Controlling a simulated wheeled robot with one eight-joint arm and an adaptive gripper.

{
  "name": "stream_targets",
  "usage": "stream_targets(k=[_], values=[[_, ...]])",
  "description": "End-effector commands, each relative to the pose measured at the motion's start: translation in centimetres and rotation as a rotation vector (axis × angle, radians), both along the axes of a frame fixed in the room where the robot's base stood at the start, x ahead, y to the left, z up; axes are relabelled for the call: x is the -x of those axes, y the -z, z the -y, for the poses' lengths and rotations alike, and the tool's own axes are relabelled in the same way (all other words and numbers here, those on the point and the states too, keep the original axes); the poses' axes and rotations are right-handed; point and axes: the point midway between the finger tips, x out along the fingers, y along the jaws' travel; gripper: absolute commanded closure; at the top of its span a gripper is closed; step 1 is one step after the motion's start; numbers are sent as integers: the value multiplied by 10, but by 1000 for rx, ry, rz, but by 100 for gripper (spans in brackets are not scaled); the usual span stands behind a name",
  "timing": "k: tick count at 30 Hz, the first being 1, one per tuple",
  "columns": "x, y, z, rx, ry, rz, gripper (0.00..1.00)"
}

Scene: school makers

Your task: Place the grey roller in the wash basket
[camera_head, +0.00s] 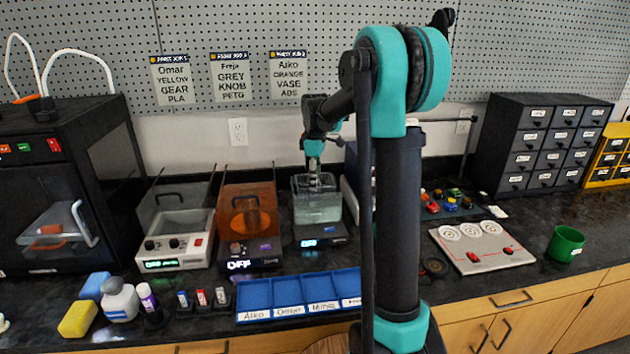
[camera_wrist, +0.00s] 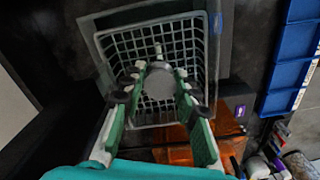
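The wash basket (camera_wrist: 203,45) is a white grid basket in the wrist view, set inside a clear tank. In the head view the clear tank (camera_head: 318,212) stands mid-counter on a dark base. My gripper (camera_wrist: 160,78) has green fingers and points down over the basket. In the head view my gripper (camera_head: 314,182) is at the tank's top opening. I cannot tell how far the roller is above the basket floor.
An orange-covered station (camera_head: 250,215) and a white station (camera_head: 178,240) stand left of the tank. A blue sorting tray (camera_head: 290,292) lies in front. Black drawers (camera_head: 545,140) stand right. A green cup (camera_head: 566,243) and a control panel (camera_head: 482,250) are at right.

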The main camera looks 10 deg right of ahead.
Motion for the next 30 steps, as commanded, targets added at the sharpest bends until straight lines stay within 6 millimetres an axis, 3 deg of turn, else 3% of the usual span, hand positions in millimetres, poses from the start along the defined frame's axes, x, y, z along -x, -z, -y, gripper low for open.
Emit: stream_targets(k=[4, 16, 30], values=[[0, 0, 0, 0, 0, 0, 52], [0, -9, 0, 0, 0, 0, 52], [0, -97, 0, 0, 0, 0, 52]])
